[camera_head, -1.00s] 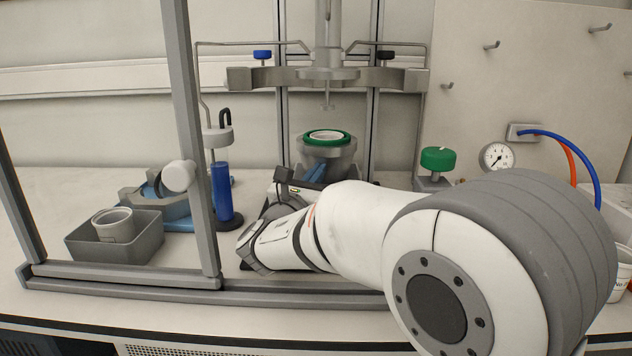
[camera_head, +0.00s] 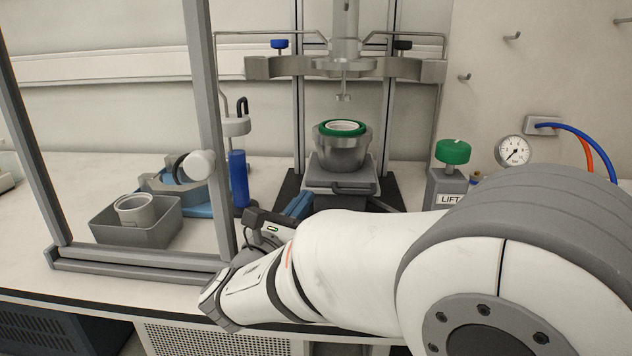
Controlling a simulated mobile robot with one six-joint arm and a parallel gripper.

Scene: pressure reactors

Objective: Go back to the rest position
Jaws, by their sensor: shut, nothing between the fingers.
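My gripper (camera_head: 299,204) shows as blue fingers just past my wrist, partly hidden by my arm. It is shut and empty, in front of the reactor stand and apart from the vessel. My white arm reaches in from the lower right and bends at the wrist near the front edge of the bench. The metal reactor vessel (camera_head: 341,155) with a green ring (camera_head: 358,129) and a white liner in it sits on a grey lift platform (camera_head: 325,187), below the reactor head (camera_head: 345,68).
The grey frame post (camera_head: 208,110) stands left of my wrist. A grey bin (camera_head: 145,232) with a white cup (camera_head: 134,209), a blue cylinder (camera_head: 238,178) and a blue clamp stand (camera_head: 165,192) are at left. The green lift knob (camera_head: 453,151) and gauge (camera_head: 514,151) are at right.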

